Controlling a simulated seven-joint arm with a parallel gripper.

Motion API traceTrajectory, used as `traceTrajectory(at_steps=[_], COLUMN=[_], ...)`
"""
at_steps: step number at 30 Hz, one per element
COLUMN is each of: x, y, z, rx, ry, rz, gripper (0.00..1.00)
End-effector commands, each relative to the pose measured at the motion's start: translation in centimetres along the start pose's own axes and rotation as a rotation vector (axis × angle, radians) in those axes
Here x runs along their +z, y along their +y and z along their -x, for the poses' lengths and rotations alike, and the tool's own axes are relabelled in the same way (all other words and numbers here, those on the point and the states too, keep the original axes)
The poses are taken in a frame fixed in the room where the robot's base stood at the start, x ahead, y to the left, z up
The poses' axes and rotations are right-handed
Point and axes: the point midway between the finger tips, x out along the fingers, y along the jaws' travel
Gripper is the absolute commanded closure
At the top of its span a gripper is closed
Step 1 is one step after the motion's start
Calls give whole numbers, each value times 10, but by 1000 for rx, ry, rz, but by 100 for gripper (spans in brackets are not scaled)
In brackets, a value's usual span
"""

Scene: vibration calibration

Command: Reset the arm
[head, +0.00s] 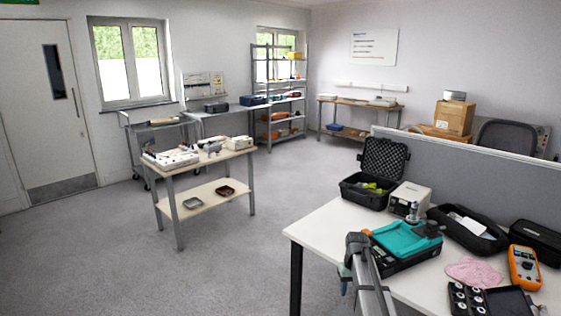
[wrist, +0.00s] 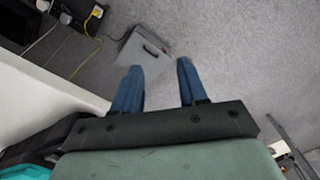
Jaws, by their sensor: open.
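My gripper (wrist: 158,67) shows in the wrist view with its two blue fingers apart and nothing between them. It hangs over grey carpet, beside a white table side at left. In the head view my arm comes up from the bottom, in front of the white table (head: 318,222). The gripper (head: 344,286) is low at the table's left front edge, mostly hidden by my arm. I cannot tell from this view how close it is to the edge.
A teal-topped case (head: 405,240), an orange meter (head: 524,267) and a pink cloth (head: 474,272) lie on the table near my arm. A grey box (wrist: 146,46) and cables are on the floor beyond the fingers. Open floor lies left, up to a cart (head: 168,172).

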Motion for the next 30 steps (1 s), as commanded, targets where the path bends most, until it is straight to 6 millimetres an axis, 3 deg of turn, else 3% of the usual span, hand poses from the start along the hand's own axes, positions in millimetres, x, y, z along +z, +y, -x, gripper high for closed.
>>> traceTrajectory(at_steps=[1, 9, 18, 20, 23, 30], x=[32, 139, 237, 236, 250, 298], y=[-14, -65, -100, -98, -99, -102], z=[-19, -88, -126, -140, -158, -205], rx=[-1, 0, 0, -1, -3, -6], ry=[-4, -2, 0, -25, -64, -174], rz=[-4, -39, -71, -73, -73, -73], gripper=[58, 58, 58, 58, 58, 58])
